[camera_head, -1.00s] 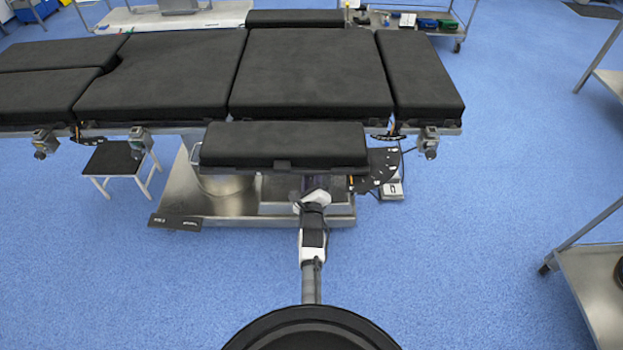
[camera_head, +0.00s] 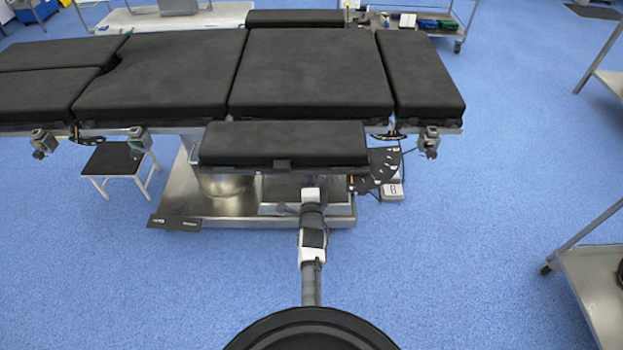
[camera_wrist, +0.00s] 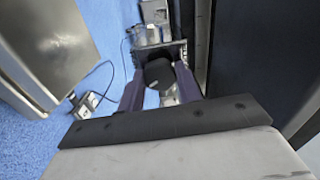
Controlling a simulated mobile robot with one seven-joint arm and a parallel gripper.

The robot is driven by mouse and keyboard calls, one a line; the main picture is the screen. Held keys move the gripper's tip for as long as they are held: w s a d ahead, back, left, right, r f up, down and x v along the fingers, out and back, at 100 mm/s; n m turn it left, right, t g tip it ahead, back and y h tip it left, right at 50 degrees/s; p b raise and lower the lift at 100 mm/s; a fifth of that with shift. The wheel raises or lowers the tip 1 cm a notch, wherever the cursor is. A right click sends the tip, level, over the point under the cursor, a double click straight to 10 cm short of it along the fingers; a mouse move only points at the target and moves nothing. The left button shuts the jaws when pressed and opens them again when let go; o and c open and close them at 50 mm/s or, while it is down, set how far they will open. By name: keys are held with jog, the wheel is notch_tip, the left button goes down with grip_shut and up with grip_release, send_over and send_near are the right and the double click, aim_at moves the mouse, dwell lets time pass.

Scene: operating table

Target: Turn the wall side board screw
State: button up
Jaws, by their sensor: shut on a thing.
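The screw shows in the wrist view as a round black knob (camera_wrist: 158,74) beside a metal clamp block (camera_wrist: 152,35). My gripper (camera_wrist: 160,86) has its two dark purple fingers on either side of this knob and is shut on it. In the head view my arm (camera_head: 312,235) reaches up to the near edge of the padded black side board (camera_head: 284,146). The fingers and the screw are hidden beneath that board there.
The black operating table (camera_head: 310,75) lies behind the side board, above a steel base (camera_head: 180,195). A small stool (camera_head: 115,160) stands at left. Metal carts (camera_head: 595,285) stand at right. The blue floor around my arm is clear.

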jog(key=shift+r+n+b, duration=0.15)
jog(key=shift+n+b, duration=0.35)
jog(key=shift+n, duration=14.7)
jog(key=o, duration=1)
